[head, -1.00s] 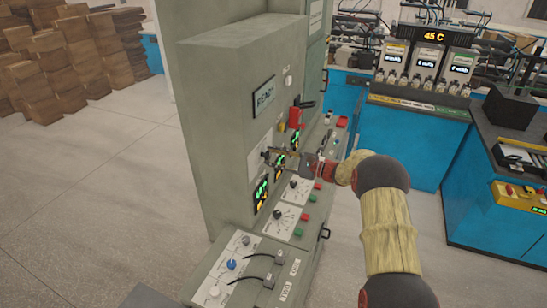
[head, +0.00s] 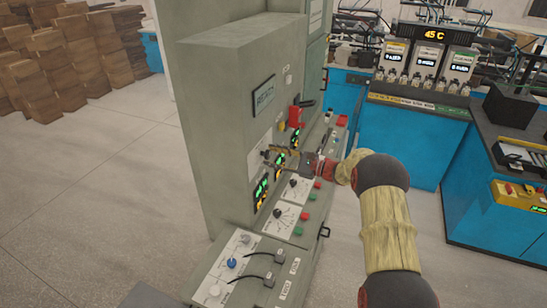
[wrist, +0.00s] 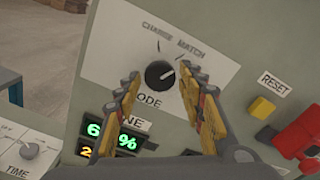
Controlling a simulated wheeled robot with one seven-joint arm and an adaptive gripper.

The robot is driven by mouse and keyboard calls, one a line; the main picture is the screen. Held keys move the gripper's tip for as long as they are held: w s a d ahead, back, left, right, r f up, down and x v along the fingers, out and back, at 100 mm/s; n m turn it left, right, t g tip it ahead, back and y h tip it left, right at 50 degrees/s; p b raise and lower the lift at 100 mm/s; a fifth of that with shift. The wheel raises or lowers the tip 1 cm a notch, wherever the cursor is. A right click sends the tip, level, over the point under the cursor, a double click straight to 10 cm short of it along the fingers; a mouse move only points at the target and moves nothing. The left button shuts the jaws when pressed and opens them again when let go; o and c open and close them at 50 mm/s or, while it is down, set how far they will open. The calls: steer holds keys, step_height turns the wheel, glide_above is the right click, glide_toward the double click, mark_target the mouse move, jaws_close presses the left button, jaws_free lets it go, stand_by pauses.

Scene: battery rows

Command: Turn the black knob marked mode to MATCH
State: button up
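The black mode knob (wrist: 160,74) sits on a white plate (wrist: 115,40) on the grey cabinet front. CHARGE and MATCH are printed above it, with MATCH at upper right; the MODE label below is partly hidden by a finger. A pale mark on the knob points right and slightly up. My gripper (wrist: 159,76) is open in the wrist view, one finger on each side of the knob, with gaps showing on both sides. In the head view my gripper (head: 276,154) is at the cabinet's front, and the knob is small there.
A yellow button (wrist: 262,107) under RESET and a red part (wrist: 300,136) stand right of my fingers. A lit display (wrist: 110,140) lies below. A grey TIME knob (wrist: 29,151) is at lower left. A sloped panel (head: 243,262) with knobs and cables juts out below.

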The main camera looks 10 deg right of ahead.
steer(key=shift+o, duration=0.9)
steer(key=v, duration=1.2)
